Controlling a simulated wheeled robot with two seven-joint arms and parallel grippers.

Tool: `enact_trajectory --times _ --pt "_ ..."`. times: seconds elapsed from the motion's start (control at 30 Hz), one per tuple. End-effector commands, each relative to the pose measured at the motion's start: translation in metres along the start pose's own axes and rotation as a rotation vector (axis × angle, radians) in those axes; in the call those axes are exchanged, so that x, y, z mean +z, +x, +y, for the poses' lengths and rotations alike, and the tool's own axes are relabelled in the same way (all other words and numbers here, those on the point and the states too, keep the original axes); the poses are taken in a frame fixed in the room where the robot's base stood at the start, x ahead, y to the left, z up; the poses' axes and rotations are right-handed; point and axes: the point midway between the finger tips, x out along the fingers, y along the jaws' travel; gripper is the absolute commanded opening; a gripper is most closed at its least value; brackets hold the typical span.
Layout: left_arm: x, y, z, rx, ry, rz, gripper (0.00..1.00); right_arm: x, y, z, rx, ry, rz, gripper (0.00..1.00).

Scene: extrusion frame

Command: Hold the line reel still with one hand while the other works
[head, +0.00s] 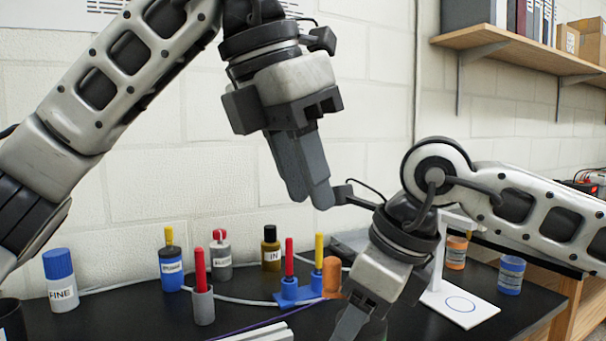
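I cannot make out a line reel for certain. A thin purple line (248,329) runs over the black table at the bottom edge, beside a pale metal bar (262,334). My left gripper (308,196) hangs high above the table, pointing down. Its fingers lie against each other with nothing seen between them. My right gripper (354,325) points down at the bottom edge; its fingertips are cut off, so its opening and anything in it are hidden. A rounded orange thing (331,277) shows just left of it; whether they touch is unclear.
On the black table (130,315) stand a FINE bottle (61,280), a blue-labelled bottle (171,268), an IN bottle (271,249), a red-handled tool (201,285) and a blue holder (298,292). A white stand (470,309), an orange jar (456,253) and a blue jar (511,275) are right.

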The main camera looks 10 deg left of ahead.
Motion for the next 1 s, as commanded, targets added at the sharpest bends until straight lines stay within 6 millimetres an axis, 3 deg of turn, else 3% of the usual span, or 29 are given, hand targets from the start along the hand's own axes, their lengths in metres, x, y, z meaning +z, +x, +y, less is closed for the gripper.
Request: enact_trajectory --times 0.17,0.37,0.5,0.63,0.8,1.0 --pt "-0.001 0.006 0.002 -0.055 0.033 -0.002 0.4 0.0 0.0 0.0 0.0 0.0 -0.001 0.26" --pt "-0.009 0.033 0.016 -0.376 0.239 -0.089 0.4 0.0 0.0 0.0 0.0 0.0 -0.001 0.26" --pt "-0.02 0.051 0.036 -0.65 0.413 -0.302 0.4 0.0 0.0 0.0 0.0 0.0 -0.001 0.26" --pt "-0.035 0.063 0.063 -0.808 0.516 -0.572 0.4 0.0 -0.001 0.0 0.0 0.0 -0.001 0.26" --pt "-0.057 0.074 0.099 -0.856 0.571 -0.893 0.4 0.0 -0.001 0.0 0.0 0.0 -0.001 0.26" --pt "-0.073 0.08 0.121 -0.826 0.588 -1.086 0.4 0.0 -0.001 0.0 0.0 0.0 -0.001 0.26"
